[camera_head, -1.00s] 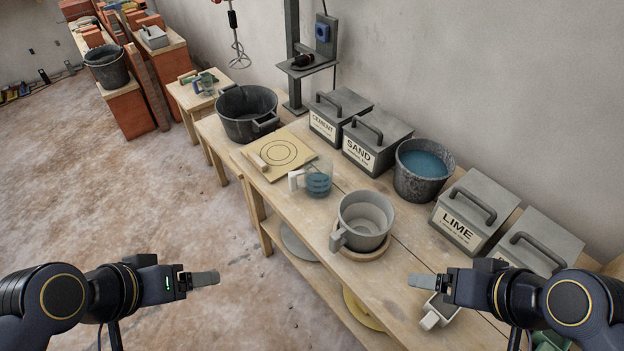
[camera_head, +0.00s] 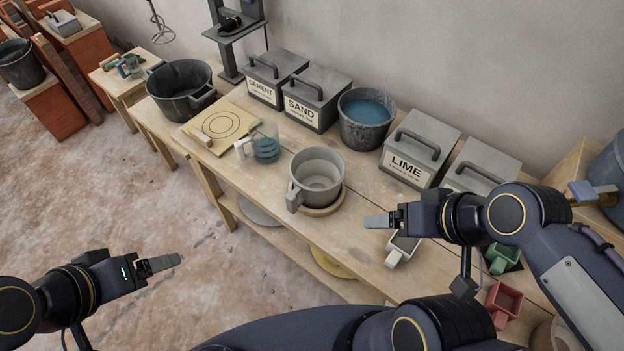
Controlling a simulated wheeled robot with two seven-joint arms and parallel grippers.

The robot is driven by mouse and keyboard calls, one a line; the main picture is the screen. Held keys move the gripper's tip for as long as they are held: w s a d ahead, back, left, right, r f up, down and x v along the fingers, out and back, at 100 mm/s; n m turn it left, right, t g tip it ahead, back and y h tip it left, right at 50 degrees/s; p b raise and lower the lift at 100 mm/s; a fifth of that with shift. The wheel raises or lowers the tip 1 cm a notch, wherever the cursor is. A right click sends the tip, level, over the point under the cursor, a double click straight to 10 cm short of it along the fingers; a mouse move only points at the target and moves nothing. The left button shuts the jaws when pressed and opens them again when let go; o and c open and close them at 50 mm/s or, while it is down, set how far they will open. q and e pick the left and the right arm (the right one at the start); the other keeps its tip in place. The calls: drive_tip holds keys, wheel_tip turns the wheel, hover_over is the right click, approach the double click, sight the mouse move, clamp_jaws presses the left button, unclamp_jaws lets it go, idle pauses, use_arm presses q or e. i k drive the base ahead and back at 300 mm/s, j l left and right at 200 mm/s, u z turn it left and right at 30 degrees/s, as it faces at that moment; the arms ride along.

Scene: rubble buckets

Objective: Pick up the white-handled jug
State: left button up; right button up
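The white-handled jug (camera_head: 266,150) is clear, with blue liquid inside. It stands on the workbench near the front edge, its white handle pointing left. My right gripper (camera_head: 376,221) is above the bench's right part, right of the jug and apart from it, pointing left. My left gripper (camera_head: 168,262) is over the floor in front of the bench, apart from the jug. Each gripper shows side-on as a single grey finger outline, so its opening is hidden. I see nothing held in either.
A grey pot (camera_head: 318,175) on a round wooden board stands right of the jug. A board with circles (camera_head: 222,125) lies to its left. Behind are the cement box (camera_head: 271,79), sand box (camera_head: 312,104), water bucket (camera_head: 364,124) and lime box (camera_head: 416,150). A scoop (camera_head: 402,247) lies near my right gripper.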

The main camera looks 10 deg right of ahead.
sight(263, 136)
drive_tip(key=i+z, duration=0.25)
drive_tip(key=z, duration=0.2)
drive_tip(key=i+j+z, duration=0.2)
drive_tip(key=z, duration=0.3)
